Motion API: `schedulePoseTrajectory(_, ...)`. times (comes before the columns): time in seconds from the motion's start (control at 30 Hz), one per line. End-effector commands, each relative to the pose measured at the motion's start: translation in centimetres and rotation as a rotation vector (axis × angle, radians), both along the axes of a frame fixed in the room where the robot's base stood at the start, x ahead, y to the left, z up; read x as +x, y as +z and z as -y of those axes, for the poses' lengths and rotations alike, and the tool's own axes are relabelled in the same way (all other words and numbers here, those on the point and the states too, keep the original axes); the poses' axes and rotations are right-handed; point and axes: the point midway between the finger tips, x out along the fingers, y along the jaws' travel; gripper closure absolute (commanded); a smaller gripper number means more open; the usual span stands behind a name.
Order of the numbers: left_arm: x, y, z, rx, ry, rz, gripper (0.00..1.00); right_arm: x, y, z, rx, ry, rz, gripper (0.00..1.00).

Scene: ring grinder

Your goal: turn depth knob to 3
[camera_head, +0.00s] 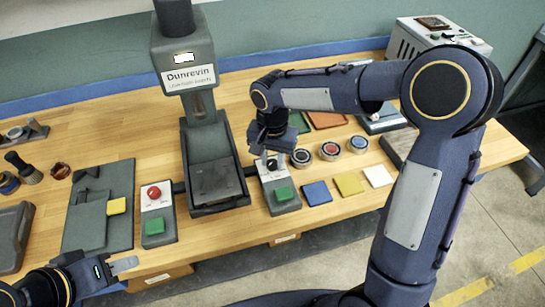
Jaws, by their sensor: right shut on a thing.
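The depth knob appears to be the small dark knob at the top of this box. My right gripper (270,160) reaches down over it from above and is shut on it. The gripper and wrist hide most of the knob, so its pointer and the number 3 cannot be read. My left gripper (122,275) is at the lower left by the bench's front edge, empty, with its fingers apart.
The grinder (186,70) labelled Dunrevin stands left of the box. Another box (158,207) has a red and a green button. Blue (317,193), yellow (349,184) and white (378,176) squares and several round tins lie to the right.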

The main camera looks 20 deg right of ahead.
Motion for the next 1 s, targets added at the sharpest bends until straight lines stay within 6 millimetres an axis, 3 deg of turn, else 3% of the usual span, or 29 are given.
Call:
schedulePoseTrajectory(0.47,0.00,0.12,0.00,0.000,0.000,0.000,0.64,0.03,0.07,-0.02,0.000,0.145,0.000,0.96)
schedulePoseTrajectory(1.0,0.00,0.63,0.00,0.000,0.000,0.000,0.64,0.04,0.12,-0.07,0.000,0.640,0.000,0.96)
